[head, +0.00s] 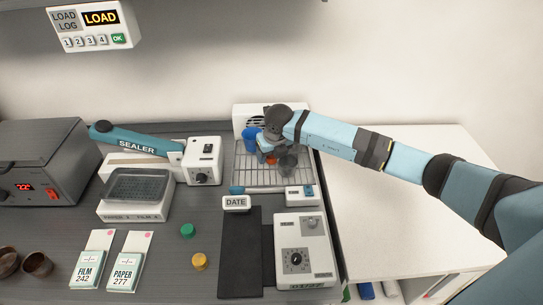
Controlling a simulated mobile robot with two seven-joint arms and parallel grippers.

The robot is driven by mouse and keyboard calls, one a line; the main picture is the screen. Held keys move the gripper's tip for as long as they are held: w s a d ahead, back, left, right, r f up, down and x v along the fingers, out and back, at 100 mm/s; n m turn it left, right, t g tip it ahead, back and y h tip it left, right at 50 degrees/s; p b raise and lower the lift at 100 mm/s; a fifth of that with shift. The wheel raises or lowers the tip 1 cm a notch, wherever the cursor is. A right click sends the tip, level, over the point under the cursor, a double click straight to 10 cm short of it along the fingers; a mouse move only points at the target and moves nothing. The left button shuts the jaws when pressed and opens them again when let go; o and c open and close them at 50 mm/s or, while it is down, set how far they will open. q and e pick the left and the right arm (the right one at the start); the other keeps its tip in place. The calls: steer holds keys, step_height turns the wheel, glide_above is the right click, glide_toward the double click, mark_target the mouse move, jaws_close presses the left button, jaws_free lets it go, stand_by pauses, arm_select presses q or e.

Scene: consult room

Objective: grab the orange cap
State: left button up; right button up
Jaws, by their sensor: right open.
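A small yellow-orange round cap (199,261) lies on the grey counter (175,285), below a green cap (187,230). My right gripper (278,165) is far up and to the right of it, over the wire rack of a white unit (240,178). The gripper is open. A small orange-red piece (271,160) shows beside the fingers, mostly hidden; I cannot tell what it is or whether they touch it. My left gripper is not in view.
A blue cup-like thing (250,139) stands beside my right gripper. A dark mat (240,265) and a white dial box (303,250) lie right of the caps. Film and paper packets (125,262) lie left. A sealer (140,142) stands behind. The white top (385,225) at right is clear.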

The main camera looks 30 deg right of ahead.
steer(key=shift+f, duration=0.25)
steer(key=c, duration=1.1)
steer(key=shift+r, duration=0.1)
